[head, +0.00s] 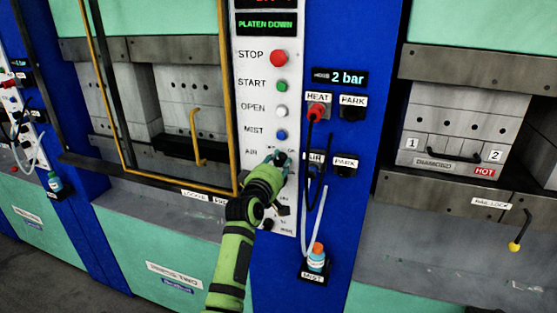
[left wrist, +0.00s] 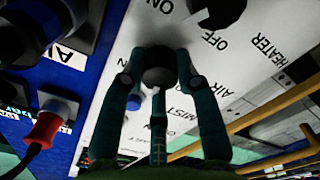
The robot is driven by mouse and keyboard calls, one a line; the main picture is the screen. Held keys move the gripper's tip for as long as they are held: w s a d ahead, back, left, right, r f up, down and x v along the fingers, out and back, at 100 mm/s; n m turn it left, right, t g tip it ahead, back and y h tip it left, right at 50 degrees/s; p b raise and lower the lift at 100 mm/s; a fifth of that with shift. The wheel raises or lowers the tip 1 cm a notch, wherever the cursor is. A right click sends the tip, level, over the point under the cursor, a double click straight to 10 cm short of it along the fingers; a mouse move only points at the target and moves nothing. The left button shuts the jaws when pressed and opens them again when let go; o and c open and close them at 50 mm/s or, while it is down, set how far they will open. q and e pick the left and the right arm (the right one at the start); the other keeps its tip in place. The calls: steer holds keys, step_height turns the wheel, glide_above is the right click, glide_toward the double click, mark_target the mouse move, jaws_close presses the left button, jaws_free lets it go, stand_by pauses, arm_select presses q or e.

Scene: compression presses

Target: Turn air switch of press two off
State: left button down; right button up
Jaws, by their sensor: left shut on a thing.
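The white control panel (head: 267,110) stands beside press two, whose name plate (head: 175,272) shows at the lower left. My left gripper (head: 279,160) reaches the panel at the AIR row, below the blue MIST button (head: 281,135), and hides the switch in the head view. In the left wrist view the black air switch knob (left wrist: 158,60) sits between the fingertips of my left gripper (left wrist: 158,78), which is shut on it. ON and OFF lettering shows near it, but I cannot tell which way the knob points. My right gripper is not in view.
Another black knob (left wrist: 218,10) by the HEATER label is close to the fingers. To the right are a red HEAT plug (head: 317,110), hanging hoses, and a MIST bottle (head: 316,257). A yellow-framed guard door (head: 232,100) stands left of the panel.

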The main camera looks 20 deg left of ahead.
arm_select(q)
steer(key=shift+a+r+n+p, duration=0.15)
steer(key=shift+n+p, duration=0.15)
steer(key=shift+n, duration=0.5)
steer(key=shift+d+r+n+p, duration=0.15)
steer(key=shift+n+p, duration=0.1)
steer(key=shift+n, duration=0.55)
steer(key=shift+a, duration=0.1)
steer(key=c, duration=0.9)
jaws_free()
steer(key=shift+f, duration=0.15)
steer(key=shift+f, duration=0.1)
